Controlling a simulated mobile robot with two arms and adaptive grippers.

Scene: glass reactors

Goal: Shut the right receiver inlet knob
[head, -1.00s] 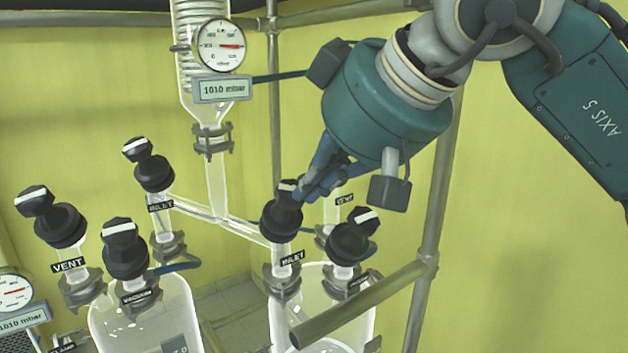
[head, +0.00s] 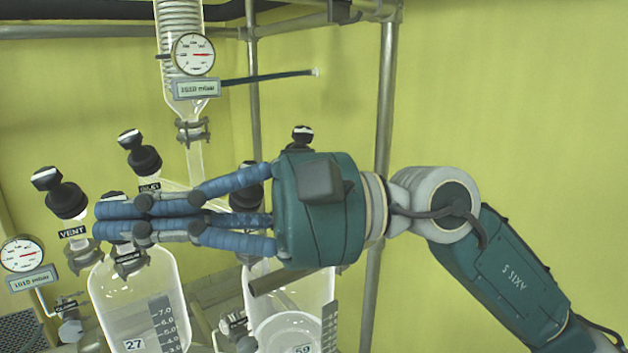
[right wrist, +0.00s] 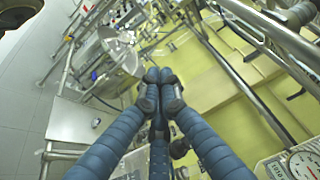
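The right receiver inlet knob (head: 250,192) is black, on the left neck of the right glass receiver (head: 308,288). My right gripper's fingers cross in front of it and hide its lower part and label. I cannot tell its setting. My right gripper (head: 98,220) lies level, pointing left, its fingertips in front of the left receiver's vacuum knob, beyond the inlet knob. In the right wrist view the fingertips (right wrist: 161,78) meet with nothing seen between them. Another right receiver knob (head: 302,137) shows above my palm; a further one is hidden. My left gripper is not in view.
The left receiver (head: 135,300) carries a vent knob (head: 62,195) and an inlet knob (head: 138,153). A pressure gauge (head: 194,54) hangs by the glass column. A metal post (head: 384,110) stands behind my wrist.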

